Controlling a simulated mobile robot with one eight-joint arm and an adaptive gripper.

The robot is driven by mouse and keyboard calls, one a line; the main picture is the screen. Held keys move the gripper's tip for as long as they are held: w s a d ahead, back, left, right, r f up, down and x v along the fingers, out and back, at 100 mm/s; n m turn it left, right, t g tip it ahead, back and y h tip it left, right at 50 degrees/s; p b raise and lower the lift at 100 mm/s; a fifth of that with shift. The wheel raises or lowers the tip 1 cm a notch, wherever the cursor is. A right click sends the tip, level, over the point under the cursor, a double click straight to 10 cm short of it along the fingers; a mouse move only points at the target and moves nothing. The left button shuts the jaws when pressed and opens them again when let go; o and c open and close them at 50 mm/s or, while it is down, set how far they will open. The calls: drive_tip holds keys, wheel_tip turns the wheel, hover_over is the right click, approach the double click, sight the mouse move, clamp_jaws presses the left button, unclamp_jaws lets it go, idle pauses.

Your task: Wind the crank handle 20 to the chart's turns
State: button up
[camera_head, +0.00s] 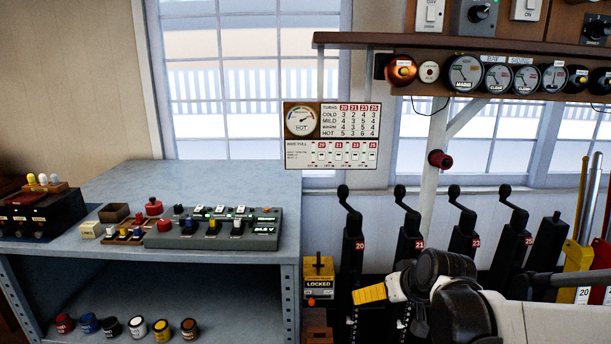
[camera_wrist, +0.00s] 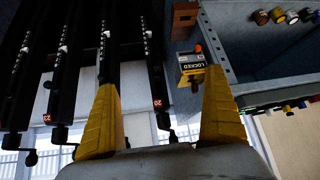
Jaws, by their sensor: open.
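The crank with red tag 20 (camera_head: 352,238) is the leftmost black post in the head view, its arm and knob at the top. In the wrist view the picture is inverted, and crank 20 (camera_wrist: 158,104) shows between the yellow fingers, apart from them. My gripper (camera_wrist: 160,80) is open and empty; in the head view one yellow finger (camera_head: 370,293) shows in front of the post's lower part. The chart (camera_head: 347,122) hangs above left, with turn counts by temperature.
More cranks, including 21 (camera_head: 411,235) and 23 (camera_head: 464,232), stand to the right. A yellow LOCKED box (camera_head: 318,278) is close left of crank 20, by the grey bench (camera_head: 230,175). Yellow and red levers stand far right. A red knob (camera_head: 440,159) sits on the white post.

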drive_tip(key=s+r+m+g+h, duration=0.1)
drive_tip(key=s+r, duration=0.2)
drive_tip(key=s, duration=2)
drive_tip(key=shift+d+m+h, duration=0.25)
drive_tip(key=shift+m+h, duration=0.15)
